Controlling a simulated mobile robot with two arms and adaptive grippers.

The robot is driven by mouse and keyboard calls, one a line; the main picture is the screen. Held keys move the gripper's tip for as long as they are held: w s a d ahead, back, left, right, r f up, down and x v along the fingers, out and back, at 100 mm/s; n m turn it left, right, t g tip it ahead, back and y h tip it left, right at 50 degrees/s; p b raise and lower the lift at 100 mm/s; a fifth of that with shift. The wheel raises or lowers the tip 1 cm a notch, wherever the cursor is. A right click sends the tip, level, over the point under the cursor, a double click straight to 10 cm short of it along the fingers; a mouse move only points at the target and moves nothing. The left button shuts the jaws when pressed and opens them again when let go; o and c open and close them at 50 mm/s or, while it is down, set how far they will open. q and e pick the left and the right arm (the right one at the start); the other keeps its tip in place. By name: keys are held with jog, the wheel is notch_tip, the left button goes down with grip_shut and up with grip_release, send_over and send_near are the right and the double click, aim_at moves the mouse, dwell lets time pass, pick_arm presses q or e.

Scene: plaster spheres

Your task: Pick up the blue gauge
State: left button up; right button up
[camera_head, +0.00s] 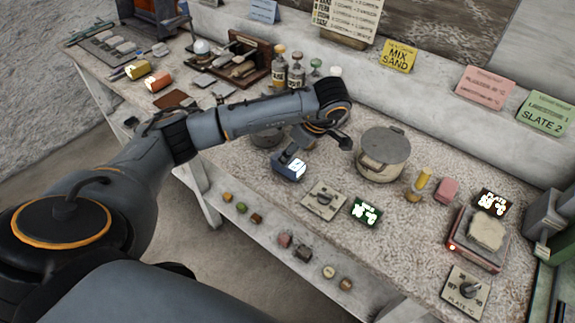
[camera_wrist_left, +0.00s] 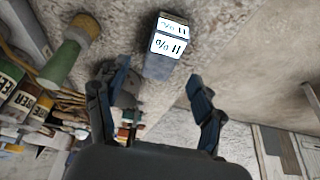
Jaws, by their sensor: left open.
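The blue gauge (camera_head: 290,168) is a small block with a lit white display. It stands on the speckled bench top (camera_head: 420,241), left of the round lidded pot. My left gripper (camera_head: 322,141) is above the bench, just up and right of the gauge in the head view. In the left wrist view the gauge (camera_wrist_left: 166,45) shows its bright display beyond the spread fingers of my left gripper (camera_wrist_left: 153,92), apart from them. The fingers are open and empty. My right gripper is not in view.
The lidded pot (camera_head: 381,156) stands close to the right of my gripper. A dial plate (camera_head: 324,201) and a green-lit display (camera_head: 365,211) lie in front of the gauge. Several bottles (camera_head: 297,75) stand behind my forearm. A heating plate (camera_head: 478,240) is at the right.

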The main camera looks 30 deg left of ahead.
aim_at(288, 166)
pick_arm(q)
jog(key=p+x, duration=0.2)
jog(key=x, duration=0.2)
jog(key=shift+s+f, duration=0.1)
jog(key=shift+f, duration=0.25)
jog(key=shift+a+f, duration=0.2)
jog(key=shift+f, duration=0.35)
jog(key=c, duration=1.4)
